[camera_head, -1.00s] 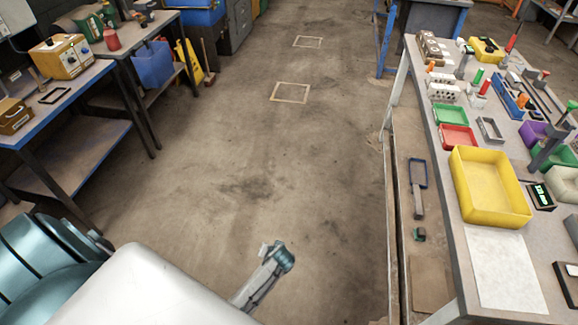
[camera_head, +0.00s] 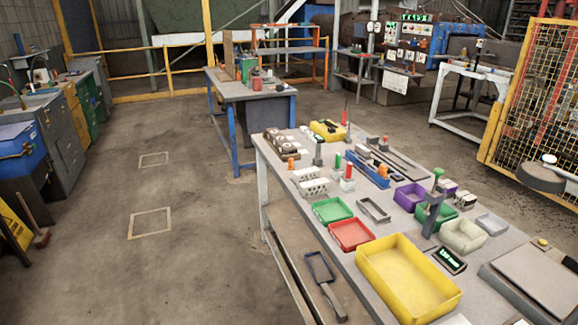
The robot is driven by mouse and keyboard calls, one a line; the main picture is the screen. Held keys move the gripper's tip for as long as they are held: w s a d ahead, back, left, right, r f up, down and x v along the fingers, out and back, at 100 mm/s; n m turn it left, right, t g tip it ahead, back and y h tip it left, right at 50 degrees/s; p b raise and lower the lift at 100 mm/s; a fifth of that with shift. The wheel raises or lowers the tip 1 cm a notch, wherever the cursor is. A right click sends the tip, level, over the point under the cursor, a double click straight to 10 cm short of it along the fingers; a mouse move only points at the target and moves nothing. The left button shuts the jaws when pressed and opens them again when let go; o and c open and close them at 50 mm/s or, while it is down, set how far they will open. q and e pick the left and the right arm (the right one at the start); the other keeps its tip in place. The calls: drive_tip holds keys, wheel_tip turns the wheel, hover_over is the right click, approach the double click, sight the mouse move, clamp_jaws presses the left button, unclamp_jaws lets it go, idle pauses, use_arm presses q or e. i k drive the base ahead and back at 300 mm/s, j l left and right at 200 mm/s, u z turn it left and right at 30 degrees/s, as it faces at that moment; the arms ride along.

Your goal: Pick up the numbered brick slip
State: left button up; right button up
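I cannot pick out a numbered brick slip in the head view; no number on a brick is readable. White pieces with holes (camera_head: 312,187) stand near the left edge of the workbench (camera_head: 318,241). Brown brick-like blocks (camera_head: 281,145) sit at its far left corner. A large yellow bin (camera_head: 407,278) is on the near part of the bench, with a red tray (camera_head: 351,235) and a green tray (camera_head: 332,210) beyond it. Neither of my grippers is in view.
A purple bin (camera_head: 409,196), a pale bin (camera_head: 463,235) and a small display (camera_head: 450,260) are also on the bench. A second table (camera_head: 250,90) stands behind. The floor on the left is open, with marked squares (camera_head: 150,223). A yellow mesh fence (camera_head: 545,110) is at right.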

sight(309, 175)
drive_tip(key=i+j, duration=1.6)
drive_tip(key=i, duration=0.15)
